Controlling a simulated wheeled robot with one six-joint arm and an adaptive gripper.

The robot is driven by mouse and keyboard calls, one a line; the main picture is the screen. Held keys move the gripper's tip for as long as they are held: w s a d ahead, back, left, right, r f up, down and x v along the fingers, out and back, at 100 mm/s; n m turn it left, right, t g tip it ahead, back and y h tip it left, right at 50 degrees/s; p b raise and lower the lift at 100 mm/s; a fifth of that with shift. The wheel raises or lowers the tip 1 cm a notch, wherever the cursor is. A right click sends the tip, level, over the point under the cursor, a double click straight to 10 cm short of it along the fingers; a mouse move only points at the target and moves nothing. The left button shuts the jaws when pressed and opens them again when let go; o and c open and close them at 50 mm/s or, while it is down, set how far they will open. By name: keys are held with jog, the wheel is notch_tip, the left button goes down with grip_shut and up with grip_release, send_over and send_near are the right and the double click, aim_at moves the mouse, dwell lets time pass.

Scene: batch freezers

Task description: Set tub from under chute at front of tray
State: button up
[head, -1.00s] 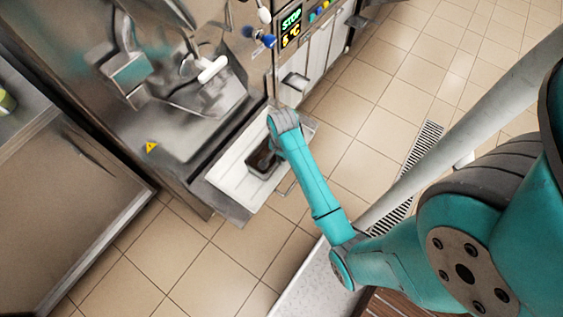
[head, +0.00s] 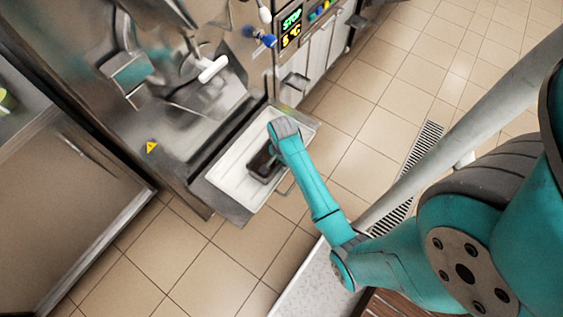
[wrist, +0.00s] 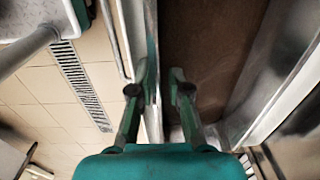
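The tub (head: 261,166) is a small dark rectangular container with brown contents. In the head view it is at the white tray (head: 226,181), towards the tray's outer side. My gripper (wrist: 162,82) points down at the tub's side nearest my arm. In the wrist view its two fingers stand close on either side of the tub's wall and look shut on it. The brown inside of the tub (wrist: 205,45) fills the upper middle there. In the head view my wrist hides the fingers and part of the tub.
The steel freezer front with a white-handled chute (head: 212,70) stands behind the tray. A control panel (head: 291,30) is above right, and a steel cabinet (head: 75,200) is at left. Tiled floor lies open in front, with a drain grate (head: 425,140) at right.

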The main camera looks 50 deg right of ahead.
notch_tip(320, 180, up, 12)
jog(key=shift+s+r, duration=0.1)
jog(key=s+a+f+n+t+h, duration=0.2)
jog(key=s+a+f+n+t, duration=0.35)
jog(key=s+a+n, duration=0.4)
jog(key=s+a+r+n+t+y, duration=0.1)
jog(key=s+a+r+n+t, duration=0.3)
jog(key=s+r, duration=0.3)
jog(key=s+a+r+n+t+y, duration=0.1)
jog(key=s+a+r+n+t, duration=0.3)
jog(key=s+r, duration=0.4)
notch_tip(320, 180, up, 7)
jog(key=shift+a+t, duration=0.55)
jog(key=shift+a, duration=0.35)
